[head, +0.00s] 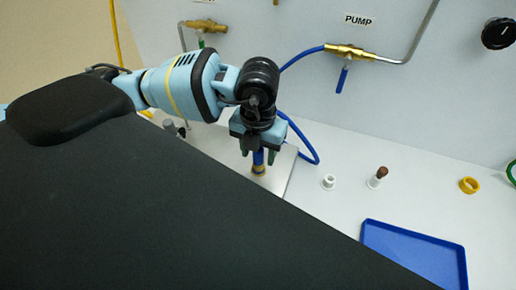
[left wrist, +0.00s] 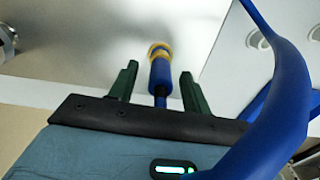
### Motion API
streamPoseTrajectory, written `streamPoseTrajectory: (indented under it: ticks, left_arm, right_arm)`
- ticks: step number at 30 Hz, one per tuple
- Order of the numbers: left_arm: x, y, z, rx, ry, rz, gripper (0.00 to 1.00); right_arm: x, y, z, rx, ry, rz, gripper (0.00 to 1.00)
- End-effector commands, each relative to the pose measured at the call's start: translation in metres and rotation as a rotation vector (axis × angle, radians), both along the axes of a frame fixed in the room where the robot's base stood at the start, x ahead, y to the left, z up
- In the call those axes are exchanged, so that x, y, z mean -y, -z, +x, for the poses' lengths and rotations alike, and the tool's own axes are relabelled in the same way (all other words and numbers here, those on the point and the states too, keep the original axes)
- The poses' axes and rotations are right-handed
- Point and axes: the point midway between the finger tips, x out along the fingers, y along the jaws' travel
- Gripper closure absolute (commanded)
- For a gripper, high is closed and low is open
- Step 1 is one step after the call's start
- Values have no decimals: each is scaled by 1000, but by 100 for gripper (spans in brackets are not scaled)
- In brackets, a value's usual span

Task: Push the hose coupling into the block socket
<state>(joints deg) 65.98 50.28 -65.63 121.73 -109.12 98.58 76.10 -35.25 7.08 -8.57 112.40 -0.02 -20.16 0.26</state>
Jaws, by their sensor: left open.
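The blue hose coupling (head: 258,157) stands below my left gripper (head: 258,154), its lower end at a brass-yellow ring (head: 258,170) on a grey metal surface (head: 279,178). In the left wrist view the coupling (left wrist: 161,78) lies between the two dark green fingers of the left gripper (left wrist: 158,85), with a gap on both sides. The left gripper is open and not closed on it. The yellow ring (left wrist: 158,52) shows at its far end; I cannot tell how deep the coupling sits. The blue hose (head: 304,138) loops behind the gripper. My right gripper is out of view.
A brass valve (head: 350,51) with a blue handle is on the wall under the PUMP label. A blue tray (head: 420,252), a yellow ring (head: 469,185), a white ring (head: 328,182) and a brown-topped white piece (head: 377,178) are on the white bench at right.

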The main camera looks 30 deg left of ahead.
Motion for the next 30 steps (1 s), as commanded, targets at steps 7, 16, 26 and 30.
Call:
streamPoseTrajectory:
  ticks: [7, 16, 26, 30]
  left_arm:
    - [1, -43, 1, 6, 2, -2, 52]
    - [0, -64, 0, 1, 1, -1, 52]
    - [0, -64, 0, 1, 1, -1, 52]
    - [0, -64, 0, 1, 1, -1, 52]
  right_arm:
    - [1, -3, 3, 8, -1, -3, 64]
    - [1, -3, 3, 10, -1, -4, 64]
    - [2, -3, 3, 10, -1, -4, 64]
    - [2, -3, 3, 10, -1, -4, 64]
